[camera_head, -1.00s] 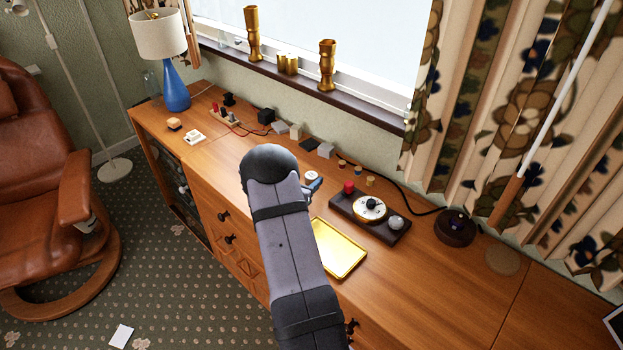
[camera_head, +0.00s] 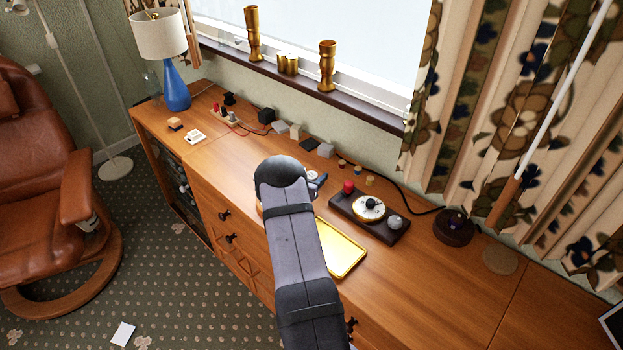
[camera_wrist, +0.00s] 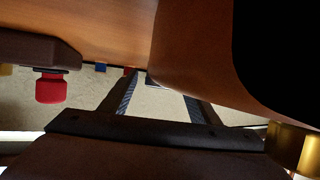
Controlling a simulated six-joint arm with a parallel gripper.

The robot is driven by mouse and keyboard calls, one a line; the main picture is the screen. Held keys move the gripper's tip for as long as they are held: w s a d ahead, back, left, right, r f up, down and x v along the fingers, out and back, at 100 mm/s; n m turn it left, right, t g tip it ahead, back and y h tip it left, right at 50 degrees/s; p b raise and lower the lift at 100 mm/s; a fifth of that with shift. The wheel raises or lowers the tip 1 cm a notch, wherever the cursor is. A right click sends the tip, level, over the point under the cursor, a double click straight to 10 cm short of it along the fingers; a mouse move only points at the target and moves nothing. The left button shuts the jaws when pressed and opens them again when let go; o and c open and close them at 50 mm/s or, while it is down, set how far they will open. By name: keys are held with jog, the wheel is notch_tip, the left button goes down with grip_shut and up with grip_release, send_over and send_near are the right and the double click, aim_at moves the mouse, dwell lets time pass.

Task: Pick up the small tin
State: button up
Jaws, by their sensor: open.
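My gripper (camera_head: 318,184) is mostly hidden behind my arm in the head view, low over the middle of the sideboard. In the wrist view its two fingers (camera_wrist: 160,88) are apart, with nothing seen held between them. In the head view an orange-gold edge (camera_head: 260,209) shows left of my arm. No small tin can be named for sure.
Right of my arm are a yellow tray (camera_head: 345,262) and a dark board (camera_head: 383,234) with a red knob (camera_head: 348,187). Small blocks (camera_head: 297,131) and a cable line the back. A lamp (camera_head: 174,85) stands far left. The sideboard's right part is mostly clear.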

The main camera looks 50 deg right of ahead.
jog(key=c, duration=1.2)
jog(key=shift+o, duration=0.2)
jog(key=shift+r, duration=0.15)
